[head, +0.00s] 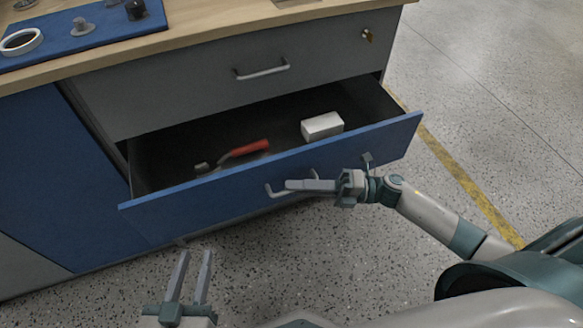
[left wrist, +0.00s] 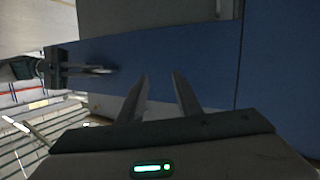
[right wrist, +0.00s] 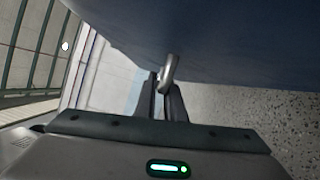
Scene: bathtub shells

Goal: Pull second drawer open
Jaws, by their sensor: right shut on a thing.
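The second drawer (head: 215,205) has a blue front and stands well out from the cabinet, so its inside shows from above. It holds a red-handled tool (head: 245,150) and a white box (head: 322,126). My right gripper (head: 292,186) is at the drawer's front, shut on its grey bar handle (head: 277,192). The handle also shows between the fingers in the right wrist view (right wrist: 169,70). My left gripper (head: 202,258) is open and empty, low in front of the cabinet and apart from the drawer. The blue drawer front also shows in the left wrist view (left wrist: 200,62).
A closed grey top drawer (head: 200,85) with a bar handle and a key (head: 367,36) is above. A wooden worktop (head: 220,28) carries a blue mat (head: 110,30) with small parts. A blue door (head: 50,180) is at the left. Speckled floor (head: 470,90) is clear at the right.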

